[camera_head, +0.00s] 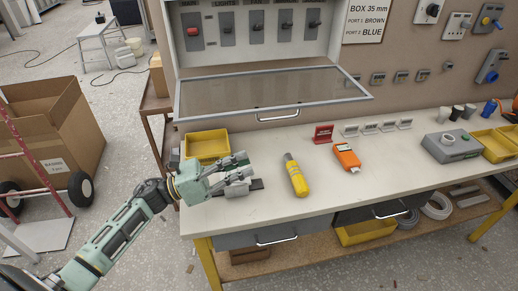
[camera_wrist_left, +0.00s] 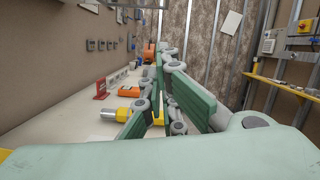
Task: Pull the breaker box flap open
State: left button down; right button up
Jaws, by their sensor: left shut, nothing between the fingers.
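The breaker box (camera_head: 255,52) stands at the back of the workbench, with a red switch and several grey switches showing. Its flap (camera_head: 262,90), a clear panel in a grey frame, is swung down and outward from the box's lower edge, over the bench. The flap's handle (camera_head: 278,115) is on its near edge. My left gripper (camera_head: 248,173) is shut and empty above the bench's left part, in front of and below the flap, apart from the handle. Its fingers (camera_wrist_left: 160,95) show close in the left wrist view, where I cannot make out the flap. My right gripper is not in view.
A yellow bin (camera_head: 207,146) stands beside my left gripper. A yellow tool (camera_head: 295,176), an orange device (camera_head: 346,157) and a red sign (camera_head: 323,133) are on the bench. A grey box (camera_head: 453,147) stands at the right. The middle front of the bench is clear.

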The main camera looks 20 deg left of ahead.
pick_arm(q)
jog(key=w+d+r+p, duration=0.5)
jog(key=d+r+p, duration=0.1)
jog(key=shift+w, duration=0.25)
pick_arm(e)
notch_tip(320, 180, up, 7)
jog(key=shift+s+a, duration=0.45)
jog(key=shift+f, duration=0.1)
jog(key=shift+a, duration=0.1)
